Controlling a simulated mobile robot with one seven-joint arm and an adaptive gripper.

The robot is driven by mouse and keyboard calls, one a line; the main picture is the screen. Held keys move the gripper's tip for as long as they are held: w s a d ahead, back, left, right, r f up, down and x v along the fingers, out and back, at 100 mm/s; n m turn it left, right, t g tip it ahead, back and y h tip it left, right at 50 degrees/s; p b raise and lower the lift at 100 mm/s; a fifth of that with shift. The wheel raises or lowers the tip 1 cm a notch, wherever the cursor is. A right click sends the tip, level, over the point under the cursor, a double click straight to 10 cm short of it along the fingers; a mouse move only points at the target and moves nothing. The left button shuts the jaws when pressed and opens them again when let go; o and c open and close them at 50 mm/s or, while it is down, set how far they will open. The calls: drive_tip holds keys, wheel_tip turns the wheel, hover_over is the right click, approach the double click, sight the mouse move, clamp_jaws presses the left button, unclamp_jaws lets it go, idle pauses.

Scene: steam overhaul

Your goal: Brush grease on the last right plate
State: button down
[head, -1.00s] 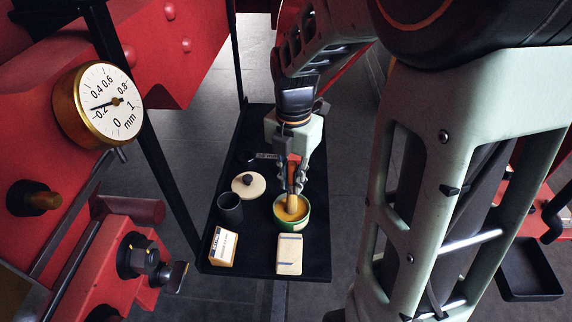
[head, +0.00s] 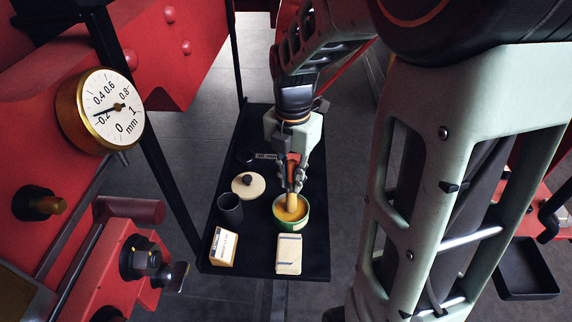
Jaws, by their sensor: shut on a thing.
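The pot stands on the right part of the tray table. I cannot make out with certainty which part in view is the last right plate.
Red machinery with a dial gauge (head: 102,111) fills the left. An empty black tray (head: 527,268) is at right.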

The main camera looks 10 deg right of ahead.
sight(292, 161)
drive_tip(key=shift+r+p, duration=2.2)
drive_tip(key=shift+r, duration=0.9)
drive_tip(key=shift+f, duration=0.1)
drive_tip(key=w+f+m, duration=0.1)
drive_tip(key=w+m, duration=0.4)
drive_tip(key=m, duration=0.8)
drive_tip(key=w+f+m, duration=0.2)
drive_tip(key=w+m, duration=0.3)
drive_tip(key=m, duration=0.9)
drive_tip(key=shift+s+d+f, duration=0.1)
drive_tip(key=shift+d, duration=0.05)
